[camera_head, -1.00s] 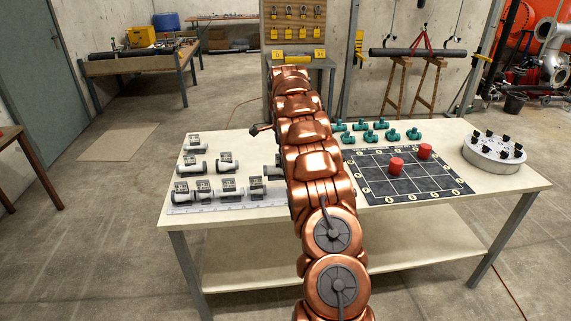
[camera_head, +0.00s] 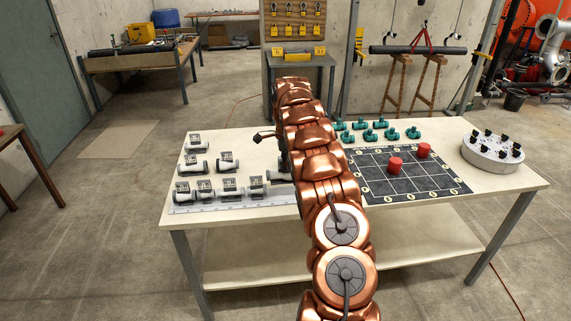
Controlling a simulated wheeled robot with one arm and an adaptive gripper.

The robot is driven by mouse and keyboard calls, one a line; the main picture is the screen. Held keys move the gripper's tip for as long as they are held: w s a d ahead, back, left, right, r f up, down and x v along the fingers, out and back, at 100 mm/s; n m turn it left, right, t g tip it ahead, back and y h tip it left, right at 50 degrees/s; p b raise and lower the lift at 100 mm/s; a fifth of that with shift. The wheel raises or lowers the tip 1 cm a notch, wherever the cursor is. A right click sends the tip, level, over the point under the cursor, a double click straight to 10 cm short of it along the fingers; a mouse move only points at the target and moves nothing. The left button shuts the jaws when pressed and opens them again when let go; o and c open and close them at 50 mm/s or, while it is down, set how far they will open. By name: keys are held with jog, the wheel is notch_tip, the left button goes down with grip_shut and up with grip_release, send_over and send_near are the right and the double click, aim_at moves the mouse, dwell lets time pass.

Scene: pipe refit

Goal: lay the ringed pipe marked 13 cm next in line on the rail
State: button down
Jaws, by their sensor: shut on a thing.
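My arm runs up the middle of the view and bends down behind itself over the table. Its jaws and anything in them are hidden behind the copper links. Only a dark part at the arm's left edge shows near the wrist. On the pale rail (camera_head: 235,208) at the table's front left lies a row of several grey-white pipes with square dark tags. The rightmost visible pipe (camera_head: 257,188) lies beside my arm. Two tagged pipes, one left (camera_head: 190,168) and one right (camera_head: 228,166), lie behind the row, and another (camera_head: 195,148) lies further back. The tag numbers are too small to read.
Right of my arm, several green fittings (camera_head: 368,135) stand behind a dark gridded mat (camera_head: 440,179) with two red cylinders (camera_head: 395,164). A round grey stand (camera_head: 492,155) with black knobs is at the table's right. The table's front right is clear.

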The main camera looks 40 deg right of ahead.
jog(key=shift+f, duration=0.2)
jog(key=shift+f+b, duration=0.4)
jog(key=shift+f, duration=0.25)
jog(key=c, duration=1.1)
grip_release()
jog(key=shift+c, duration=0.2)
jog(key=shift+r, duration=0.1)
